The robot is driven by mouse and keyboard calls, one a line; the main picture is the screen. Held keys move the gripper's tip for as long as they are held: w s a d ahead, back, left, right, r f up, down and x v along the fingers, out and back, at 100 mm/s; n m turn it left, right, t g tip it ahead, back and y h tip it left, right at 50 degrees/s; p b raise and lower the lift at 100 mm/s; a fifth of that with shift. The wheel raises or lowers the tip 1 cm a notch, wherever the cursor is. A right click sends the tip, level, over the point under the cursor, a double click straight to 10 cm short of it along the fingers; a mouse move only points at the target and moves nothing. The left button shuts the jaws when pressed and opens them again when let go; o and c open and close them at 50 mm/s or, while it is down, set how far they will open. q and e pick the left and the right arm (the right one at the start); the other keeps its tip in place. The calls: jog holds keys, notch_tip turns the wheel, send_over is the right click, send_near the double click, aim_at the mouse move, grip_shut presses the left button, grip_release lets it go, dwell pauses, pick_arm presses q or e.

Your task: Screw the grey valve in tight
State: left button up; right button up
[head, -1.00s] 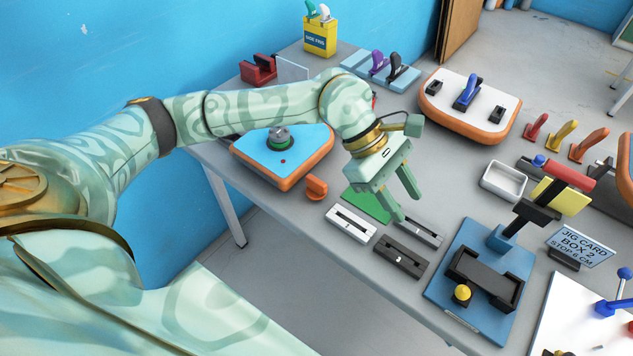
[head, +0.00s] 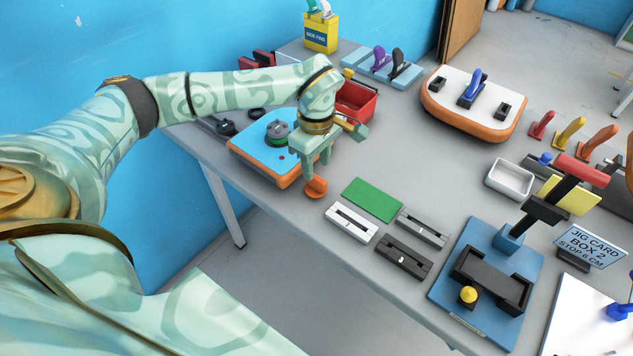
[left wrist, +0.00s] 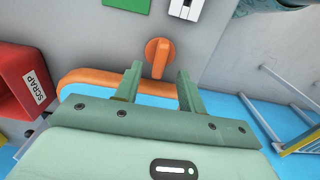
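The grey valve (head: 277,130) stands on a blue, orange-edged board (head: 255,148) at the table's left side. A green ring shows around its base; I cannot tell how tight it sits. An orange tool with a round end (head: 316,188) is at the board's near right corner. My left gripper (head: 317,168) is open and points down just above this tool. In the left wrist view the orange tool (left wrist: 159,52) shows between and beyond the two separated fingertips (left wrist: 159,74), with no clear contact. The valve is hidden in that view. My right gripper is not in view.
A red bin (head: 357,104) stands behind my left gripper; its SCRAP label shows in the left wrist view. A green plate (head: 372,200) and several slotted blocks lie to the right. A blue jig (head: 470,310) stands farther right. The table's front edge is close.

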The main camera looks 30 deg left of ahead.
aim_at(316, 177)
pick_arm(q)
notch_tip(316, 177, down, 5)
jog(key=shift+f+b, duration=0.15)
jog(key=shift+b, duration=0.6)
grip_shut()
